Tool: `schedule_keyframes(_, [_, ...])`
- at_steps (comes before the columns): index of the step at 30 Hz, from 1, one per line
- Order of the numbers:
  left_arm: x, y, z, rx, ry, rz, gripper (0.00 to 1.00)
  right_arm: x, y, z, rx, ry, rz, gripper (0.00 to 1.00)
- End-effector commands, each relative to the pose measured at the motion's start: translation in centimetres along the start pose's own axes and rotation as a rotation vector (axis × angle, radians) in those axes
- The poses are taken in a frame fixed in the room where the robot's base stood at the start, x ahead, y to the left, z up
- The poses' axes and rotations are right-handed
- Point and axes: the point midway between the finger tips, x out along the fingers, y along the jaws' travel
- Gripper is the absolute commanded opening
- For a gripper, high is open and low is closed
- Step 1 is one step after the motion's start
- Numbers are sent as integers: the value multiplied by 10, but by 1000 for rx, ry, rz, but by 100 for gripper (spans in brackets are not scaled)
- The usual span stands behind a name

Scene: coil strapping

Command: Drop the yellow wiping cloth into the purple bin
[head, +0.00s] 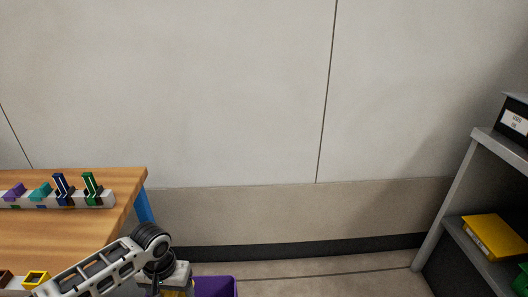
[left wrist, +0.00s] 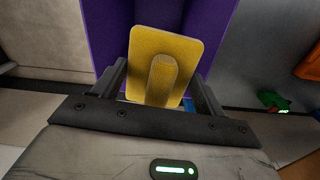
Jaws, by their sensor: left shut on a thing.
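The yellow wiping cloth (left wrist: 190,58) is between the fingers of my left gripper (left wrist: 160,88) in the left wrist view, and the gripper is shut on it. The purple bin (left wrist: 112,30) lies behind the cloth in that view, its walls showing on both sides. In the head view the purple bin (head: 216,287) shows only in part at the bottom edge, beside my left gripper (head: 176,287). A small bit of yellow shows at the gripper there. Whether the cloth is inside the bin or above it I cannot tell. My right gripper is not in view.
A wooden table (head: 85,235) with a rack (head: 70,201) of coloured pieces stands at the left. A grey shelf (head: 452,190) at the right holds a yellow object (head: 494,236) and a dark labelled box (head: 514,118).

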Motion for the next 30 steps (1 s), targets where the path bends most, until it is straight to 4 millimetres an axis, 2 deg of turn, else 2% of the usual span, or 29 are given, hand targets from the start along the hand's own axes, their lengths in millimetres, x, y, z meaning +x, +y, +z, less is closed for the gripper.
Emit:
schedule_keyframes(1, [14, 0, 0, 0, 0, -1, 51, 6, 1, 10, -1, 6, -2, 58])
schedule_keyframes(9, [41, -1, 0, -1, 2, -1, 51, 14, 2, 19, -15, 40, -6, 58])
schedule_keyframes(22, [44, 0, 0, -1, 0, -1, 51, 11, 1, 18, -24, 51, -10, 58])
schedule_keyframes(23, [44, 0, 0, -1, 0, -1, 75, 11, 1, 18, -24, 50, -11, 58])
schedule_keyframes(25, [44, 0, 0, -1, 0, -1, 94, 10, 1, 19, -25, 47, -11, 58])
schedule_keyframes(26, [44, 0, 0, -1, 0, -1, 97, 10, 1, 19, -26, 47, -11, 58])
schedule_keyframes(30, [44, 0, 1, -1, 0, -1, 97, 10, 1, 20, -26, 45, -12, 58])
